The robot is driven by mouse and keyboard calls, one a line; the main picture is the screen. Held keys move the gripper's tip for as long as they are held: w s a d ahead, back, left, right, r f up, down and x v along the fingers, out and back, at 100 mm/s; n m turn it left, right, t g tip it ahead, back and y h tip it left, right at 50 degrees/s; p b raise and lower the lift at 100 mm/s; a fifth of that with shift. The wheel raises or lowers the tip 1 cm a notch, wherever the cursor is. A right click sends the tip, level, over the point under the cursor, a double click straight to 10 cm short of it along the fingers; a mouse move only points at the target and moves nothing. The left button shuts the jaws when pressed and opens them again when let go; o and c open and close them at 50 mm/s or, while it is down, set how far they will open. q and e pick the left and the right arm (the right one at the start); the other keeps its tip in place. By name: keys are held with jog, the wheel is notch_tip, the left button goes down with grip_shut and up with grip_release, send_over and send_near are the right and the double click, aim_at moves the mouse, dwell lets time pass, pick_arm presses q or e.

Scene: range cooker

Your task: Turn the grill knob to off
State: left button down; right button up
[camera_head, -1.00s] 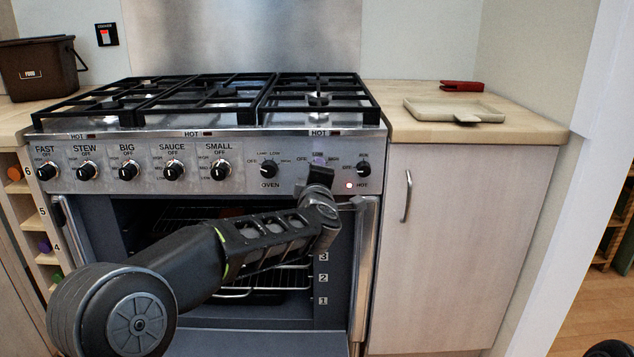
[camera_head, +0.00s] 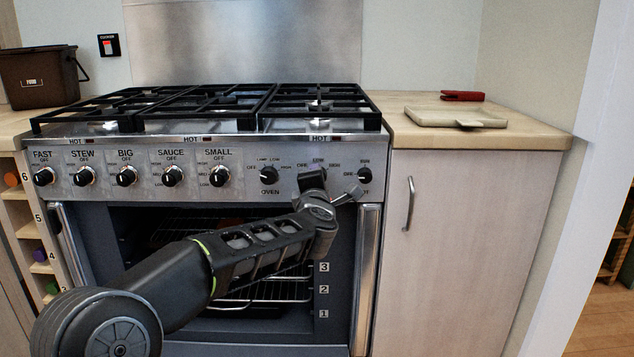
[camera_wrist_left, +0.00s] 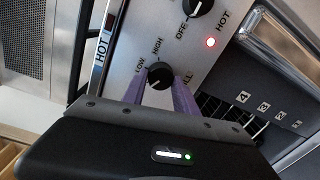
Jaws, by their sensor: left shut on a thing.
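The grill knob (camera_wrist_left: 160,72), black and round, sits on the steel control panel with LOW and HIGH printed by it in the left wrist view. Its pointer is hard to make out, and the OFF mark of this knob is not visible there. My left gripper (camera_wrist_left: 158,88) has its purple fingers on either side of the knob and is shut on it. In the head view my left gripper (camera_head: 313,180) is at the panel, right of the oven knob (camera_head: 269,175), and hides the grill knob. My right gripper is not in view.
The oven (camera_head: 230,270) is open under my arm. Black pan grates (camera_head: 210,105) lie above. Several burner knobs are left.

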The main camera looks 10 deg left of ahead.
pick_arm(q)
jog(key=c, duration=0.9)
grip_release()
jog(key=shift+c, duration=0.2)
jog(key=s+d+p, duration=0.1)
jog(key=s, duration=0.6)
jog(key=shift+s+d+r, duration=0.15)
jog(key=shift+s+d, duration=0.05)
jog(key=shift+s, duration=0.15)
